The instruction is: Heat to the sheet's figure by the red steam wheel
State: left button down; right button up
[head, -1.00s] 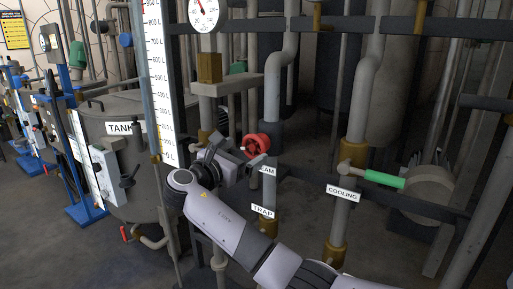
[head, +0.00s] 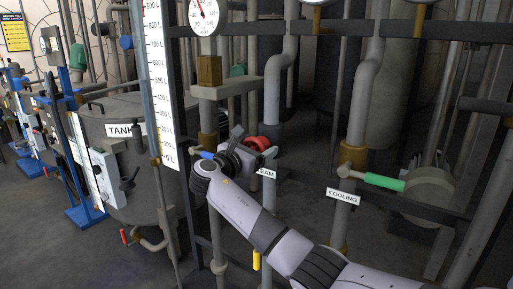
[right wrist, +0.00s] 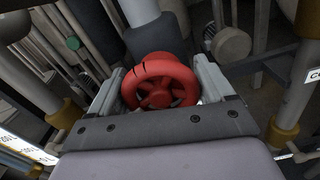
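The red steam wheel (head: 258,142) is on the pipework at the middle of the head view, partly hidden behind my right gripper. A sign below it is partly covered and reads "...AM" (head: 267,174). My right gripper (head: 268,153) is at the wheel. In the right wrist view the red wheel (right wrist: 160,85) lies between the two spread fingers, with a narrow gap at its left; contact is unclear. A round dial gauge (head: 204,14) with a red needle is above. No sheet with a readable figure shows. My left gripper is out of view.
A green-handled valve (head: 385,181) is at the right, above the COOLING sign (head: 343,196). The TANK vessel (head: 105,155) and a white litre scale (head: 158,85) stand left. A yellow notice (head: 17,32) hangs far left. Vertical pipes surround the wheel closely.

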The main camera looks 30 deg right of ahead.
jog(key=shift+m, duration=0.3)
jog(key=m, duration=0.3)
jog(key=shift+f+m, duration=0.15)
jog(key=shift+m, duration=0.25)
jog(key=m+b, duration=0.1)
jog(key=m, duration=0.2)
jog(key=shift+s+f+m, duration=0.1)
jog(key=shift+m, duration=0.2)
jog(key=m+b, duration=0.1)
jog(key=m, duration=0.1)
jog(key=shift+f+m+b, duration=0.1)
jog(key=shift+m+b, duration=0.2)
jog(key=shift+b, duration=0.1)
jog(key=shift+m+b, duration=0.6)
jog(key=shift+m, duration=0.3)
jog(key=m+b, duration=0.2)
jog(key=shift+f+m, duration=0.1)
jog(key=shift+m, duration=0.3)
jog(key=m+b, duration=0.2)
jog(key=m, duration=0.2)
jog(key=shift+b, duration=0.3)
pick_arm(q)
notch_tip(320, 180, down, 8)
jog(key=b, duration=0.1)
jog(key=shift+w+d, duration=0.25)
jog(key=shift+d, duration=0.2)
pick_arm(e)
jog(key=shift+m, duration=0.8)
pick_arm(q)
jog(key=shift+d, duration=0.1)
